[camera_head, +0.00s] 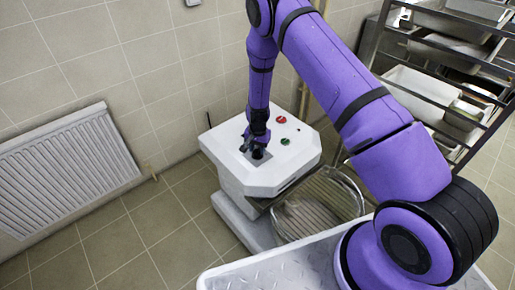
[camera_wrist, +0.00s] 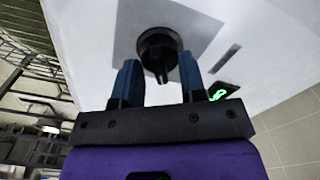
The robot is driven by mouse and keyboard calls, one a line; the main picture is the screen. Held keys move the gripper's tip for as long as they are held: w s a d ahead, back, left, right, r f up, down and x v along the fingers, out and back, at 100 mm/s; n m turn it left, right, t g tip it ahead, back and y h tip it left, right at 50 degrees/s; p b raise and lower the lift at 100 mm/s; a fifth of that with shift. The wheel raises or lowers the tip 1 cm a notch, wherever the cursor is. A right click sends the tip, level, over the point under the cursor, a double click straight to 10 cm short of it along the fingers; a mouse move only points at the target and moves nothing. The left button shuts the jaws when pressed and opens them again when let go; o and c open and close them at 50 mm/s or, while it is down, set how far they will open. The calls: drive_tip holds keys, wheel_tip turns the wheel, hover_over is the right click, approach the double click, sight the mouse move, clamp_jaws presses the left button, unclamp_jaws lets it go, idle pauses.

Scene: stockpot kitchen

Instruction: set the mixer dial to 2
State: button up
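The mixer (camera_head: 262,165) is a white floor unit with a flat top, a red button (camera_head: 281,119) and a green button (camera_head: 285,141). Its dial (camera_wrist: 158,48) is a black round knob with a raised bar, on a grey square plate (camera_wrist: 195,25). My gripper (camera_wrist: 159,82) is open, with one blue-grey finger on each side of the dial's bar and a gap visible on both sides. In the head view my gripper (camera_head: 255,148) is over the plate and hides most of the dial. I cannot read any dial numbers.
A wire-guarded bowl (camera_head: 318,208) is on the mixer's near right side. A metal rack (camera_head: 440,70) with white trays stands at the right. A white radiator (camera_head: 65,170) is on the left wall. Tiled floor (camera_head: 150,235) is clear at the left.

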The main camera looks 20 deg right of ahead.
drive_tip(key=shift+r, duration=0.1)
wheel_tip(320, 180, up, 11)
drive_tip(key=shift+f, duration=0.2)
idle(0.5)
drive_tip(key=shift+r, duration=0.1)
wheel_tip(320, 180, up, 17)
drive_tip(key=n+t, duration=0.1)
hover_over(257, 149)
drive_tip(key=s+d, duration=0.1)
drive_tip(key=s, duration=0.2)
drive_tip(key=s+d+r+n+t+y, duration=0.1)
drive_tip(key=s+r, duration=0.3)
drive_tip(key=r, duration=0.3)
drive_tip(key=s+d+r+n, duration=0.1)
drive_tip(key=s+r, duration=0.3)
drive_tip(key=r, duration=0.4)
drive_tip(key=s+d+r+n+t, duration=0.1)
drive_tip(key=s+r, duration=0.3)
drive_tip(key=s, duration=0.5)
drive_tip(key=s+d+r+n+t, duration=0.1)
drive_tip(key=s+r, duration=0.3)
drive_tip(key=s, duration=0.5)
drive_tip(key=s+d+r+n+t+h, duration=0.1)
drive_tip(key=s+r, duration=0.3)
drive_tip(key=s, duration=0.5)
drive_tip(key=shift+d+r+n, duration=0.2)
drive_tip(key=shift+d+n, duration=0.3)
drive_tip(key=shift+n, duration=0.2)
drive_tip(key=shift+c, duration=0.2)
